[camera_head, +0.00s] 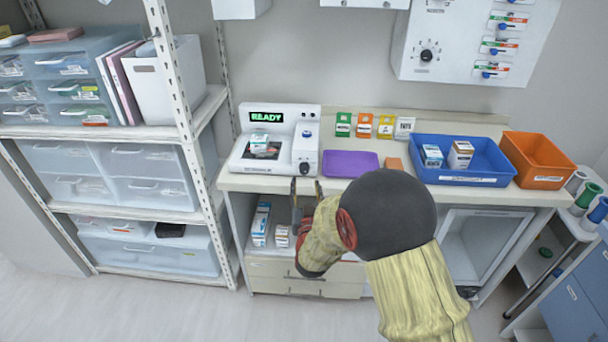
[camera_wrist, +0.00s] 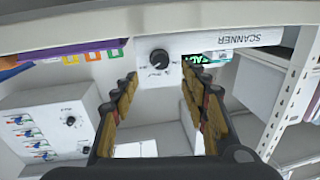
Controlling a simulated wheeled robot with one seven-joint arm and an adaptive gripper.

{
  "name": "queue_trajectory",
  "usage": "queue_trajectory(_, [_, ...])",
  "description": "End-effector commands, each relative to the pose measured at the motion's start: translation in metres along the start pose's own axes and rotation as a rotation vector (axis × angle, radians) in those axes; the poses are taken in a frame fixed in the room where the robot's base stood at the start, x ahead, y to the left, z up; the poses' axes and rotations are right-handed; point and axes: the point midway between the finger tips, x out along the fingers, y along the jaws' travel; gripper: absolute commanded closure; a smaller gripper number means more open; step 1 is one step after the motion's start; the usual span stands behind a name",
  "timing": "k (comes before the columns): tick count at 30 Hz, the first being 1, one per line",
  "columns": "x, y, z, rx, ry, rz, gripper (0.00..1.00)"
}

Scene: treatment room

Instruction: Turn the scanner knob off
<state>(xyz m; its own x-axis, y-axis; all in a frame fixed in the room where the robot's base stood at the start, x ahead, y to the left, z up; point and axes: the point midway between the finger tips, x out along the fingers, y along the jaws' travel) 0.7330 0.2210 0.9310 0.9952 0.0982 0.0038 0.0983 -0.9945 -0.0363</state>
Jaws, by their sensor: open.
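The white scanner (camera_head: 240,163) stands at the left of the counter, with a green READY display (camera_head: 267,117). Its small dark knob (camera_head: 304,167) is low on the front of the right column. In the wrist view the black round knob (camera_wrist: 158,57) sits on a white plate with small markings, too small to read. My gripper (camera_head: 306,188) is below and in front of the knob in the head view. In the wrist view its fingers (camera_wrist: 158,74) are open and spread, with the knob between and beyond their tips. It appears empty; no contact with the knob shows.
A purple tray (camera_head: 350,164), a blue bin (camera_head: 470,181) with boxes and an orange bin (camera_head: 540,160) stand right of the scanner. A wall panel (camera_head: 465,40) has another knob and switches. Shelving (camera_head: 190,110) stands left. Boxes (camera_head: 260,224) sit below the counter.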

Motion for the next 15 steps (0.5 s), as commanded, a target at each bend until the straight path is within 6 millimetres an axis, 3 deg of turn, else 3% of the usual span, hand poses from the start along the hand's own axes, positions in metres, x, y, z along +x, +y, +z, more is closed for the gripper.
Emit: queue_trajectory(15, [0.068, 0.001, 0.003, -0.001, -0.003, 0.0, 0.55])
